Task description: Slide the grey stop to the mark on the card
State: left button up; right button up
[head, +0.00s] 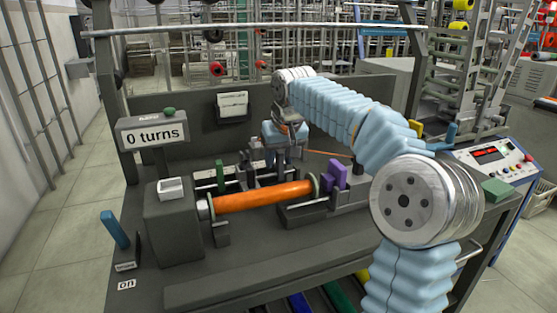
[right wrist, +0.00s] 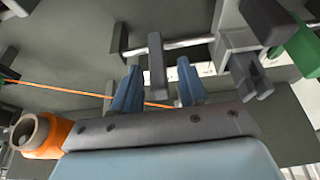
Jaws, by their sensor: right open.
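My right gripper (head: 284,152) hangs over the winder behind the orange bobbin, at the far end of my blue-sleeved arm. In the right wrist view its two blue fingers (right wrist: 158,90) are apart. A narrow grey block (right wrist: 157,65), which looks like the grey stop, stands between them by a pale rod (right wrist: 185,42), with a gap visible on each side. I cannot make the stop out in the head view, where the gripper covers that area. A white card (head: 233,103) is on the back panel; its mark is too small to read. My left gripper is not in view.
The orange bobbin (head: 262,196) lies across the winder. A green block (head: 220,174) and a purple block (head: 335,176) stand near it. An orange thread (right wrist: 80,92) passes by the fingers. The counter (head: 153,136) reads "0 turns". A blue lever (head: 115,229) stands front left.

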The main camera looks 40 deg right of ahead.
jog(key=shift+w+d+f, duration=0.1)
jog(key=shift+w+f, duration=0.15)
jog(key=shift+f, duration=0.35)
grip_shut()
